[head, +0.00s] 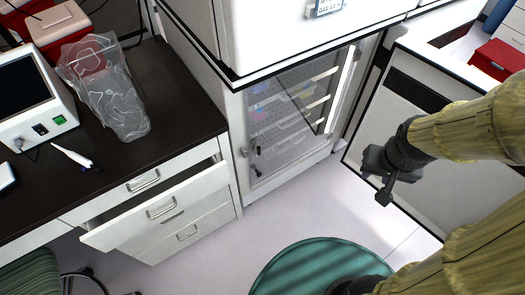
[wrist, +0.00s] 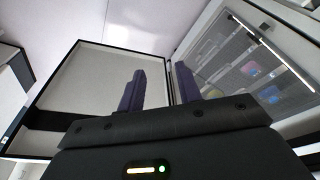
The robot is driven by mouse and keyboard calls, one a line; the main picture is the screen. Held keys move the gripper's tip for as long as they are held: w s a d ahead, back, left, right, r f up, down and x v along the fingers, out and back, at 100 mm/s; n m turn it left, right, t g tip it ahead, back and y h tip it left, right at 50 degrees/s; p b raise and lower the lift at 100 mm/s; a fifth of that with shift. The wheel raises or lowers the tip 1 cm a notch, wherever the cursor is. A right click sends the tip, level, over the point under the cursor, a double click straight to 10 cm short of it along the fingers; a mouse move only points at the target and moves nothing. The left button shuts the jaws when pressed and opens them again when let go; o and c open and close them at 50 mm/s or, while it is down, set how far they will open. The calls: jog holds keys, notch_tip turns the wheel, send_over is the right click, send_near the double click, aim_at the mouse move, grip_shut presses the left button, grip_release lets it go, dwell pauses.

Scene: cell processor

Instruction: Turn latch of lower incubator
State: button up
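The lower incubator (head: 240,108) stands below a white upper unit, its outer door (head: 372,135) swung open to the right. Its inner glass door (head: 285,120) looks closed, with shelves and coloured items behind it. A small dark latch (head: 258,151) sits on the left edge of the glass door. My gripper (head: 376,178) is in front of the open outer door, well right of the latch and apart from it. In the wrist view my gripper (wrist: 160,88) has its two fingers apart with nothing between them. The glass door (wrist: 235,72) is at the right there; I cannot make out the latch.
A dark-topped bench (head: 165,75) stands at the left, with a drawer (head: 155,208) pulled partly out near the incubator. A teal round stool seat (head: 310,268) is on the floor in front. A red box (head: 498,58) is at the far right. Some floor before the incubator is clear.

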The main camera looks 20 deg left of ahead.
jog(key=w+a+f+n+t+y+b, duration=0.1)
jog(key=w+a+f+n+b, duration=0.2)
jog(key=f, duration=0.4)
jog(key=w+a+f+n+t+y+b, duration=0.1)
jog(key=w+a+f+n+b, duration=0.1)
jog(key=w+f+b, duration=0.35)
jog(key=w+a+f+n+t+y+b, duration=0.1)
jog(key=w+a+f+n+t+b, duration=0.1)
jog(key=f, duration=0.6)
jog(key=s+a+f+n+t+y+b, duration=0.2)
jog(key=a+f+t+y+b, duration=0.3)
jog(key=a+f+y+b, duration=0.5)
jog(key=a+f+n+b, duration=0.1)
jog(key=a+f+b, duration=0.1)
jog(key=a, duration=0.1)
jog(key=shift+s+f+y, duration=0.2)
jog(key=shift+s+y, duration=0.1)
jog(key=shift+y, duration=0.1)
jog(key=shift+w+a+f, duration=0.1)
